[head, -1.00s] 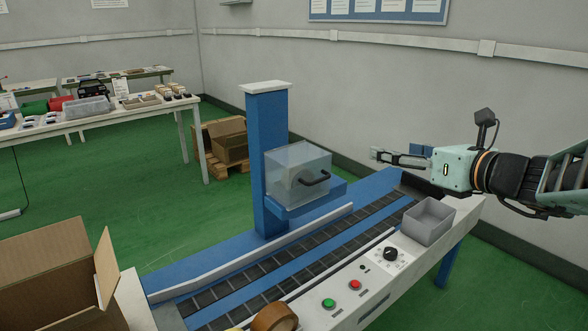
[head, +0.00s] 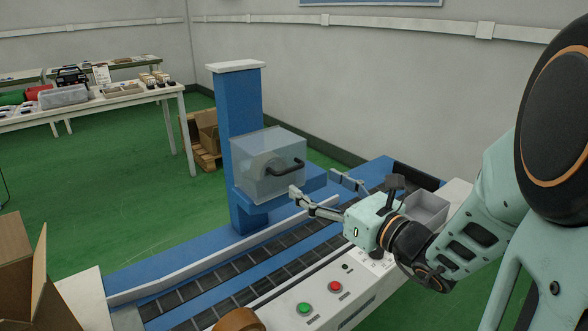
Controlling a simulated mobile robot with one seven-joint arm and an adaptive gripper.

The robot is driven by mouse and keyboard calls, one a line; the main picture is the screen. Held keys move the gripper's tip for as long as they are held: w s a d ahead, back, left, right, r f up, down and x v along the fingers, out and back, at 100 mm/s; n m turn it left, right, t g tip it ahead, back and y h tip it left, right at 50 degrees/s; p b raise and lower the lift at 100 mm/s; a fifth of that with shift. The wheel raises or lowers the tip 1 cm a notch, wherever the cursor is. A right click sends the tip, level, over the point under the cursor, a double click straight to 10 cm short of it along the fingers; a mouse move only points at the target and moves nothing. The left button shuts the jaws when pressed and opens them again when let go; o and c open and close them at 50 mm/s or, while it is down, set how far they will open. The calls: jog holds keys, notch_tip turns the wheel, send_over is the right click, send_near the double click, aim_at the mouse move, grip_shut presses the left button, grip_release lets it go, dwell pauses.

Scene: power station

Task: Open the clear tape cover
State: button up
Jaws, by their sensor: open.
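The clear tape cover (head: 258,178) is a see-through box on the blue column (head: 240,105) of the taping machine, and it looks shut. A pale round shape shows dimly inside it. Its dark handle (head: 287,167) is on the side facing right. My gripper (head: 314,184) is open and empty, its fingers spread and pointing left. It is in front and to the right of the cover, apart from the handle in the picture, with one finger low near the cover's right edge.
The conveyor (head: 215,285) runs below the cover. The control panel has a green button (head: 304,309) and a red button (head: 335,287). A grey bin (head: 426,211) is behind my gripper. A tape roll (head: 238,320) and a cardboard box (head: 20,270) are at the front.

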aim_at(293, 169)
jog(key=b+x, duration=0.1)
jog(key=x, duration=0.8)
jog(key=shift+w+a, duration=0.1)
jog(key=shift+c, duration=0.2)
jog(key=shift+r, duration=0.1)
jog(key=c, duration=1.3)
